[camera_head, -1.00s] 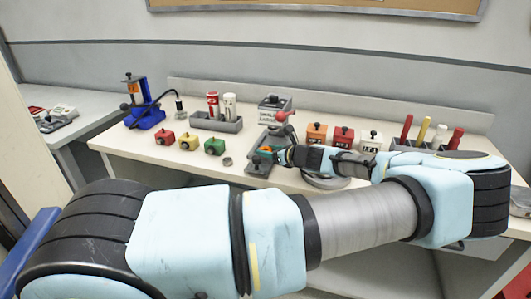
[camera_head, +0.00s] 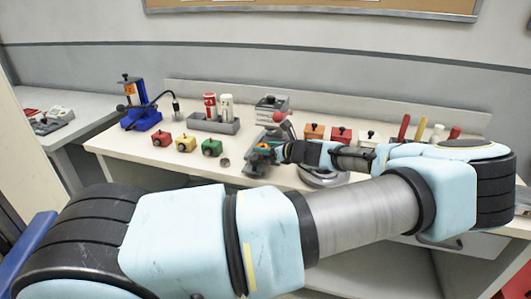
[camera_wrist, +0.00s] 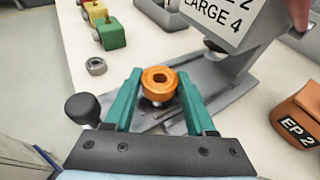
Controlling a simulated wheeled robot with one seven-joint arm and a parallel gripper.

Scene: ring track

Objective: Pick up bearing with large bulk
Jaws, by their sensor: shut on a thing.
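An orange round piece (camera_wrist: 160,84) with a dark hole in its top, which looks like the bearing with large bulk, sits upright at the press base. My gripper (camera_wrist: 160,76) has its teal fingers on both sides of it and is shut on it. In the head view, my gripper (camera_head: 264,150) is low at the front of this press (camera_head: 272,106). The lower part of the orange piece is partly hidden, and I cannot tell whether it touches the base.
A small grey ring (camera_wrist: 96,66) lies left of the press. Red, yellow and green blocks (camera_head: 187,144) stand farther left, with a blue press (camera_head: 141,104) beyond. An orange bin (camera_wrist: 298,117) labelled "EP 2" is close on the right.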

